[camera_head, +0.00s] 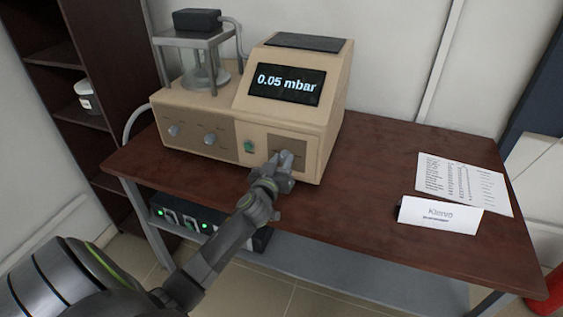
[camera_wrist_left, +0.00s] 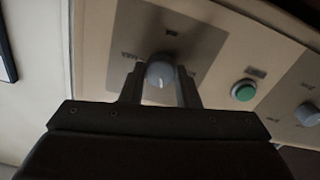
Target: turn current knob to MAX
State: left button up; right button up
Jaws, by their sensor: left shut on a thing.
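The beige device (camera_head: 330,110) stands on the table, its screen reading 0.05 mbar. My left gripper (camera_head: 283,160) is at the right end of the device's front panel and hides the knob there in the head view. In the left wrist view the grey round knob (camera_wrist_left: 160,71) sits between the two fingers of my left gripper, which is shut on it. A light pointer mark shows on the knob's face. Small labels surround it on the darker plate, too blurred to read. My right gripper is not in view.
A green button (camera_head: 248,146) is left of the gripper. Two more knobs, one of them at the far left (camera_head: 174,130), are on the panel. A glass vessel (camera_head: 205,76) stands on top. A name card (camera_head: 440,216) and a printed sheet (camera_head: 464,185) lie right; the table between is clear.

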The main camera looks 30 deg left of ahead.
pick_arm(q)
jog(key=m, duration=0.6)
jog(key=m+p, duration=0.1)
jog(key=m, duration=0.5)
jog(key=m+p, duration=0.1)
jog(key=m, duration=0.4)
jog(key=shift+m+p, duration=0.3)
jog(key=shift+m, duration=0.1)
jog(key=shift+f+m+p, duration=0.15)
jog(key=shift+m+p, duration=0.45)
jog(key=shift+m, duration=1.9)
jog(key=o, duration=1)
jog(key=shift+c, duration=0.2)
